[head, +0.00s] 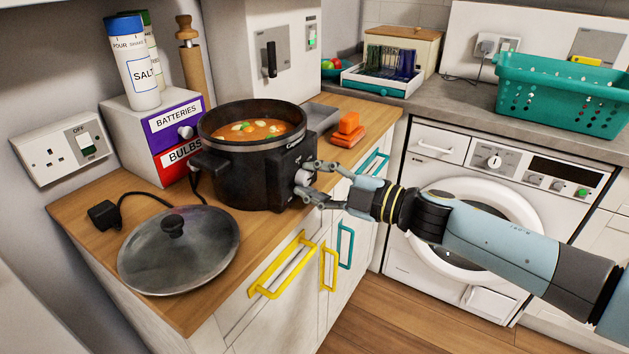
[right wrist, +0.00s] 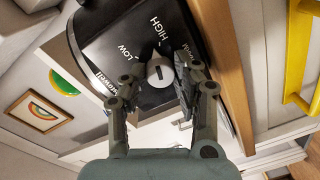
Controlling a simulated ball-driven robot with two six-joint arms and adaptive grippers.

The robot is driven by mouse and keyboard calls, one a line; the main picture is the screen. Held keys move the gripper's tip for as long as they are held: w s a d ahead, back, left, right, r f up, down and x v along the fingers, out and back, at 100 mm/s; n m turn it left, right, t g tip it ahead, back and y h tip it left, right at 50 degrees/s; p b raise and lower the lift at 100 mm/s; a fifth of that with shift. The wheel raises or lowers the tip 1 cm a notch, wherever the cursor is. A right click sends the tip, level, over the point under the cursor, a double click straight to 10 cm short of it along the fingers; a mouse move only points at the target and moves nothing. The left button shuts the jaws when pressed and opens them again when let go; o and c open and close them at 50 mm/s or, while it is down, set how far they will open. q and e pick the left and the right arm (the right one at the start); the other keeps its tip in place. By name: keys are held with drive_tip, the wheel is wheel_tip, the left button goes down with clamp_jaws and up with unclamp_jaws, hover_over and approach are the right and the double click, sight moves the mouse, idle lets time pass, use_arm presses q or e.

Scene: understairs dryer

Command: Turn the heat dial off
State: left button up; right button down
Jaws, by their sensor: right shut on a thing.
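The slow cooker (head: 240,165) is black and stands on the wooden counter with its lid off and soup inside. Its heat dial (right wrist: 159,72) is a round pale knob on the front panel, which reads LOW and HIGH in the right wrist view. A third label by the right finger is mostly covered. I cannot tell surely which mark the dial points to. My right gripper (head: 307,181) has its fingers on both sides of the dial and is shut on it; it also shows in the right wrist view (right wrist: 157,79). My left gripper is out of view.
The glass lid (head: 180,250) lies on the counter at front left, near a black plug (head: 103,214). Orange blocks (head: 348,129) sit right of the cooker. Yellow handles (head: 283,265) stick out below the counter edge. A washing machine (head: 470,215) stands behind my right arm.

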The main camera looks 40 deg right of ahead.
drive_tip(key=n+b, duration=0.1)
drive_tip(key=n, duration=0.3)
drive_tip(key=shift+f+n, duration=0.1)
drive_tip(key=shift+n, duration=0.2)
drive_tip(key=n+b, duration=0.2)
drive_tip(key=n, duration=0.3)
drive_tip(key=shift+h+b, duration=0.3)
drive_tip(key=shift+b, duration=0.1)
drive_tip(key=n+b, duration=0.4)
drive_tip(key=n, duration=0.2)
drive_tip(key=shift+s+a+f+t, duration=0.1)
drive_tip(key=shift+t, duration=0.3)
drive_tip(key=n+b, duration=0.2)
drive_tip(key=n, duration=0.2)
drive_tip(key=shift+n+b, duration=0.3)
drive_tip(key=shift+n, duration=0.1)
drive_tip(key=c, duration=1)
unclamp_jaws()
drive_tip(key=shift+r, duration=0.2)
